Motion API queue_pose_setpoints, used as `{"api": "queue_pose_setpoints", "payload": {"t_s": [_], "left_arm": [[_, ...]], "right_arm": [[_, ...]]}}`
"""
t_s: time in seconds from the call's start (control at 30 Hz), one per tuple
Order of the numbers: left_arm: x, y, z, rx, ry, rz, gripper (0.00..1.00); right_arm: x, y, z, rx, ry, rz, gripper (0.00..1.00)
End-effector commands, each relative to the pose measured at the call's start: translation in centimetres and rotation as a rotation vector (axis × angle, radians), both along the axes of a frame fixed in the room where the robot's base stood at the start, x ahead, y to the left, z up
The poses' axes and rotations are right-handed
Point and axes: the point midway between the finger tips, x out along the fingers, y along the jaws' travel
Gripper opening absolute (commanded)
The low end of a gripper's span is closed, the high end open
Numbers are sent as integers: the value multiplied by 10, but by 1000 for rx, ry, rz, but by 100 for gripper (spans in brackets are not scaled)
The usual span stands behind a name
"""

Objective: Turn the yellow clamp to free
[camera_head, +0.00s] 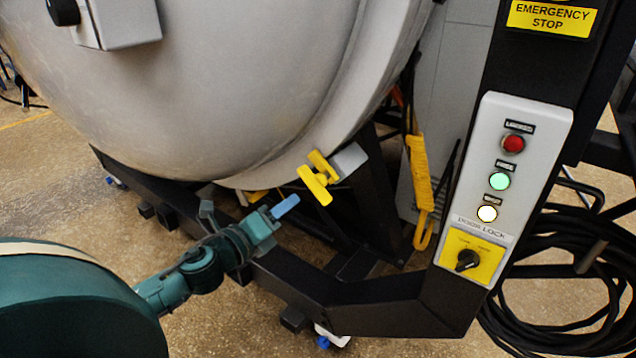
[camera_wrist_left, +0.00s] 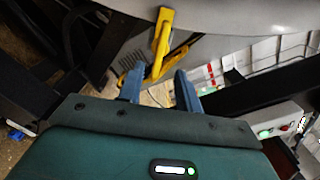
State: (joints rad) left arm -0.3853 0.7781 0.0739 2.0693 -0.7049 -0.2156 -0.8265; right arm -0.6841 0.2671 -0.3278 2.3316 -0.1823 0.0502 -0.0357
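The yellow clamp (camera_head: 316,185) sits at the lower right rim of the big grey furnace drum (camera_head: 220,90), beside a grey block. My left gripper (camera_head: 284,207) is just to the left of and below the clamp in the head view, apart from it. In the left wrist view the two blue fingers (camera_wrist_left: 160,88) stand apart with nothing between them. The yellow clamp (camera_wrist_left: 162,36) shows ahead of them there, close to the drum's edge. My right gripper is in neither view.
A black frame (camera_head: 370,300) runs below the drum. To the right, a control panel (camera_head: 505,170) carries lights and a black knob on a yellow plate. A yellow strap-like part (camera_head: 419,175) hangs between clamp and panel. Black cables (camera_head: 560,290) are coiled at the far right.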

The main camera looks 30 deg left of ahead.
Motion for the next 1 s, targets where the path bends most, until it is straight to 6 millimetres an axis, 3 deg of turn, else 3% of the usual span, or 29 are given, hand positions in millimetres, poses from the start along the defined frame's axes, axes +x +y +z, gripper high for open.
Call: {"api": "queue_pose_setpoints", "payload": {"t_s": [0.7,1.0], "left_arm": [[104,-7,1,-2,-1,3,35],[122,-9,0,-2,2,1,35]], "right_arm": [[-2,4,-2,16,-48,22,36],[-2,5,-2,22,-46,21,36]]}}
